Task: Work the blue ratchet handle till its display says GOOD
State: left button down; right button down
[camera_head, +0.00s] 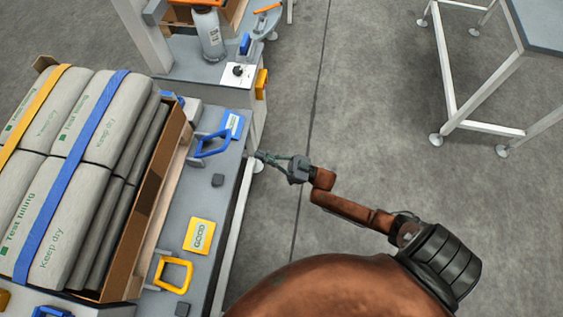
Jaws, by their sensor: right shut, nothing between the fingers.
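The blue ratchet handle (212,146) is a blue loop that stands on the grey ledge beside the box of strapped sacks. A blue-framed display (233,124) sits just behind it; its text is too small to read. My right gripper (259,156) is shut and empty. Its fingertips point left toward the handle, at the ledge's right edge, with a gap between them and the handle. A blue strap (72,172) and a yellow strap (33,110) run over the sacks (97,125). My left gripper is out of view.
A yellow handle (173,274) and a yellow display reading GOOD (198,236) sit nearer on the ledge (204,200). A bottle (208,34) and a black knob on a white panel (237,73) are behind. The floor (370,160) at right is clear up to a table frame (446,90).

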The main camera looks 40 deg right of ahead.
jog(key=v, duration=0.6)
jog(key=shift+f, duration=0.2)
jog(key=shift+d, duration=0.1)
dwell(1.1)
